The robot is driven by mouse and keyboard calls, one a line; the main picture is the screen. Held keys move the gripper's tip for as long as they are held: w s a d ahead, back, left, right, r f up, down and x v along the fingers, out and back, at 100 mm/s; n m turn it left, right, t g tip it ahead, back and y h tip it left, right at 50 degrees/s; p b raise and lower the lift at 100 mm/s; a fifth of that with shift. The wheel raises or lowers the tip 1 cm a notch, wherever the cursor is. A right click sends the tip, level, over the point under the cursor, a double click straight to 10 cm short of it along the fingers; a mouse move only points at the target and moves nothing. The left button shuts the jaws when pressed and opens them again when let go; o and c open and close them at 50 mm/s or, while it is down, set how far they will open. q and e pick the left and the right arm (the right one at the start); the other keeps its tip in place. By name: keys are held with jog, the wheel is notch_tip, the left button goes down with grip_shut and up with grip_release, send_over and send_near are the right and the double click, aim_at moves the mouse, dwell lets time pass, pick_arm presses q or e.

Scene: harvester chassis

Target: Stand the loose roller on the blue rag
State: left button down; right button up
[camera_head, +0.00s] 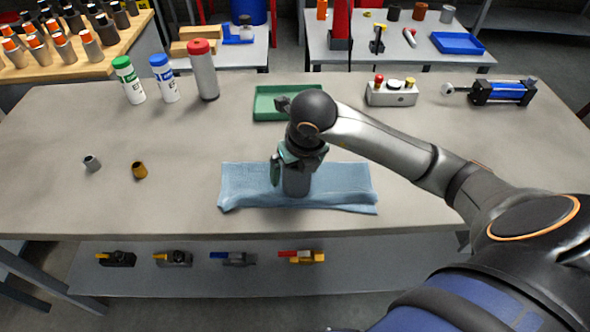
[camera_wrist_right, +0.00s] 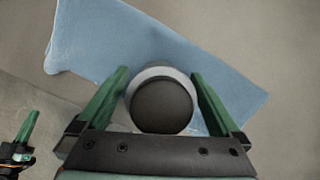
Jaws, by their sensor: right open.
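The loose roller (camera_head: 296,182) is a grey cylinder and stands upright on the blue rag (camera_head: 345,182), near the rag's middle. In the right wrist view the roller (camera_wrist_right: 162,104) shows end-on, with a dark round top and a pale rim, over the rag (camera_wrist_right: 110,42). My right gripper (camera_head: 290,172) comes down over the roller from above. In the wrist view its green fingers (camera_wrist_right: 160,92) are open, one on each side of the roller, with small gaps showing. My left gripper is not seen in the head view.
A green tray (camera_head: 270,103) lies behind the rag. A white control box (camera_head: 392,93) and a blue cylinder actuator (camera_head: 500,92) stand at the back right. Bottles (camera_head: 128,80) stand at the back left. Two small bushings (camera_head: 139,170) sit at left. The bench between is clear.

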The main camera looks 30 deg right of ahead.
jog(key=p+v, duration=0.1)
jog(key=v, duration=1)
jog(key=shift+r, duration=0.2)
